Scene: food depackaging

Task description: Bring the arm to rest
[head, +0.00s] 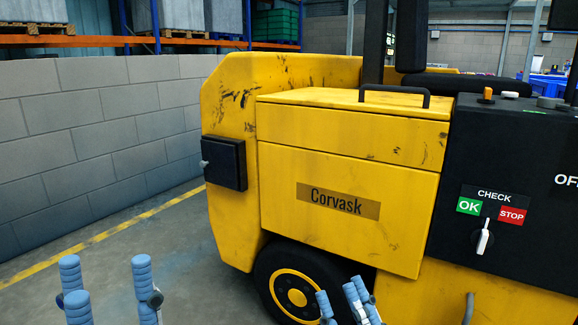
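My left gripper (107,275) shows at the bottom left, with its blue ribbed fingers pointing up. The fingers stand apart with nothing between them, so it is open. My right gripper (339,294) shows at the bottom, right of centre, in front of the machine's wheel. Its blue fingers are tilted and a gap shows between them; it looks open and empty. The lower parts of both grippers are cut off by the picture's bottom edge. Neither gripper is seen to hold anything.
A yellow machine marked Corvask (338,201) fills the middle and right, with a front wheel (293,288). Its black panel (500,140) carries a CHECK switch (483,238) between OK and STOP. A grey block wall (100,150) stands left; the floor (180,265) before it is clear.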

